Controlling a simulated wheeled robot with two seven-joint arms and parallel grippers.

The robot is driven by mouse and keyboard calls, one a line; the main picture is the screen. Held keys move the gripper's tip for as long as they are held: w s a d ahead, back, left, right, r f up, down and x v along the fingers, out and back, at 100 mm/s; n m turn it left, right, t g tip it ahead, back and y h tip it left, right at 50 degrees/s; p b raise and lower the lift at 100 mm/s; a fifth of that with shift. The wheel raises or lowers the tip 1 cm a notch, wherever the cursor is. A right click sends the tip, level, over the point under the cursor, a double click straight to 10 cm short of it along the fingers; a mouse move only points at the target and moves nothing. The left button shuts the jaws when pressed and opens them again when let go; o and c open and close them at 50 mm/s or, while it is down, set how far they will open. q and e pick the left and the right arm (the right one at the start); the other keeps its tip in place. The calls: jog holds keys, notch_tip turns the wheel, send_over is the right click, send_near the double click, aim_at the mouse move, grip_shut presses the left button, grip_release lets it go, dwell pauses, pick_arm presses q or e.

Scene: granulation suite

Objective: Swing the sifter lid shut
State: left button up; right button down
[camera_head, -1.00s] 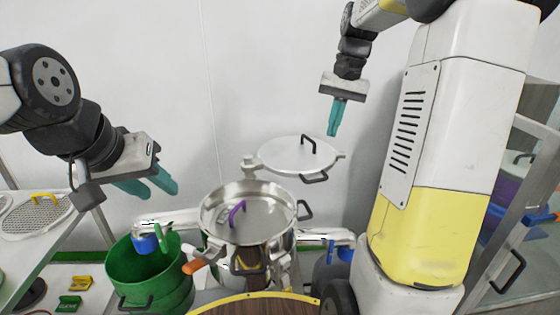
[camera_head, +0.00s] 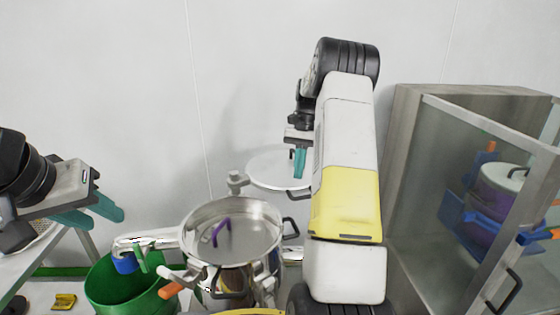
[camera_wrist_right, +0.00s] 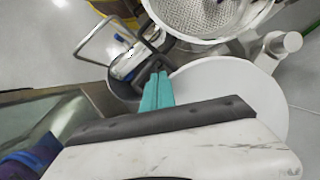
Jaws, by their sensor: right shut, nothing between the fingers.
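The sifter (camera_head: 226,255) is a shiny steel drum with its round top uncovered and a purple handle (camera_head: 221,232) inside. Its pale round lid (camera_head: 265,168) is swung out behind and to the right, flat, beside a hinge post. My right gripper (camera_head: 299,163) is shut and empty, pointing down over the lid's right part; contact cannot be told. The sifter's mesh (camera_wrist_right: 200,15) shows there too. My left gripper (camera_head: 95,212) is open and empty at the left.
A green bin (camera_head: 130,288) stands below left of the sifter. A glass-sided cabinet (camera_head: 430,190) on the right holds a purple vessel. A blank wall is behind. Open air lies between my left gripper and the sifter.

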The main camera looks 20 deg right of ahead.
aim_at(296, 185)
jog(key=shift+x, duration=2.5)
